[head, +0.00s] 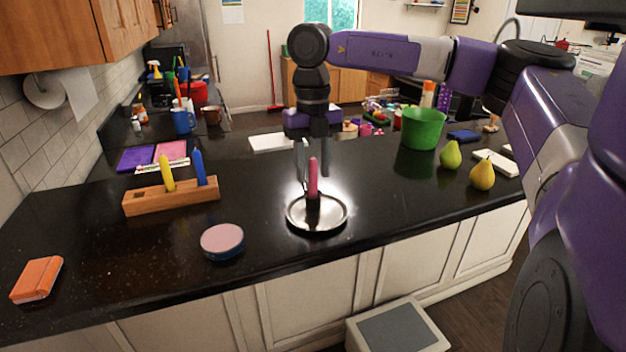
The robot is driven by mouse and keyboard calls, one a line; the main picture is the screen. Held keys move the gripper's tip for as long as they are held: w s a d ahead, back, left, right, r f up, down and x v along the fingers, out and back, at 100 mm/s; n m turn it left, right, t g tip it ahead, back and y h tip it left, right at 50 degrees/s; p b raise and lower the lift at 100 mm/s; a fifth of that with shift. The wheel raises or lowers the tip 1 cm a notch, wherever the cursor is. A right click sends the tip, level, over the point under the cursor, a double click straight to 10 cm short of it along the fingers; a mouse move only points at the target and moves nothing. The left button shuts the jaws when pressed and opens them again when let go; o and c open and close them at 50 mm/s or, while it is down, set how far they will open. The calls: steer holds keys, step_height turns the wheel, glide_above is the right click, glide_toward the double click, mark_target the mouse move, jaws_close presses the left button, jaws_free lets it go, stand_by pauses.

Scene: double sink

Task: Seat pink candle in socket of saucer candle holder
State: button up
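The pink candle (313,178) stands upright over the middle of the shiny silver saucer candle holder (335,220) on the black counter. Its lower end meets the dark socket at the saucer's centre; how deep it sits is too small to tell. My gripper (313,172) points down just above the saucer, with one finger on each side of the candle's upper part. The fingers are spread, and gaps show between them and the candle.
A wooden block (172,195) with a yellow and a blue candle stands at left. A round pink-topped tin (222,240) is at front left and an orange book (37,279) farther left. A green bucket (423,128) and pears (482,175) are at right. The counter around the saucer is clear.

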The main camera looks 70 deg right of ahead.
step_height(320, 180, up, 9)
steer(key=shift+r+b, duration=0.1)
steer(key=shift+b, duration=0.55)
